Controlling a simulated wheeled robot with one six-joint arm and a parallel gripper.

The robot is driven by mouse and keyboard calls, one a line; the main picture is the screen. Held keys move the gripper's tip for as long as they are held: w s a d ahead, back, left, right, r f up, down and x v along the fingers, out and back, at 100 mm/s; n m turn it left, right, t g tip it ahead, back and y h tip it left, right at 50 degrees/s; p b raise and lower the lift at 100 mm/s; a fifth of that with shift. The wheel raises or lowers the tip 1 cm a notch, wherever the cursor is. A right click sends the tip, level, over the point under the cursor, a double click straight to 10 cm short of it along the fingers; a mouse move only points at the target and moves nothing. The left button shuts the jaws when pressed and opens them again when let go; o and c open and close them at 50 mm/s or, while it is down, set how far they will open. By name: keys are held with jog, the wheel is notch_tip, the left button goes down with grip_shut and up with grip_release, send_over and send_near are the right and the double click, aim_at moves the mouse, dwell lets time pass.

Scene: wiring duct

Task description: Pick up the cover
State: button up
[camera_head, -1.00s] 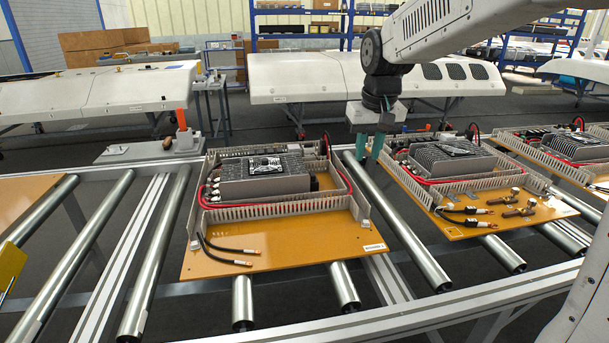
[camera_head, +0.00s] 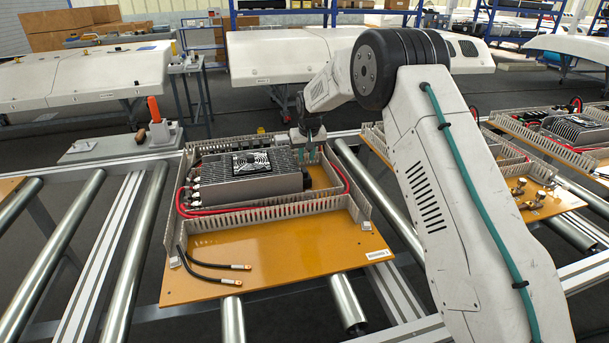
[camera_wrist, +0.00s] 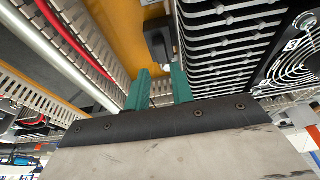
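My gripper (camera_head: 311,155) is over the back right part of the middle orange panel (camera_head: 270,255), beside the finned grey unit with a fan (camera_head: 250,175). In the wrist view its two green fingers (camera_wrist: 160,90) stand apart, with nothing seen held between them. A small black part (camera_wrist: 158,40) lies just beyond the fingertips; I cannot tell whether they touch it. Slotted grey wiring duct (camera_head: 270,208) runs along the panel. I cannot pick out a separate cover in either view.
Red cables (camera_head: 205,212) run along the duct, and two black leads (camera_head: 215,265) lie at the panel's front. Metal rollers (camera_head: 138,255) carry the panel. A grey fixture with an orange handle (camera_head: 154,110) stands behind. My arm hides part of the right panel.

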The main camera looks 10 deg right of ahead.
jog(key=x, duration=0.6)
jog(key=shift+a+f, duration=0.15)
jog(key=shift+f, duration=0.05)
jog(key=shift+s, duration=0.1)
grip_shut()
jog(key=shift+r, duration=0.15)
notch_tip(320, 180, up, 18)
dwell(0.4)
notch_tip(320, 180, up, 6)
send_over(304, 169)
jog(key=shift+s, duration=0.25)
dwell(0.9)
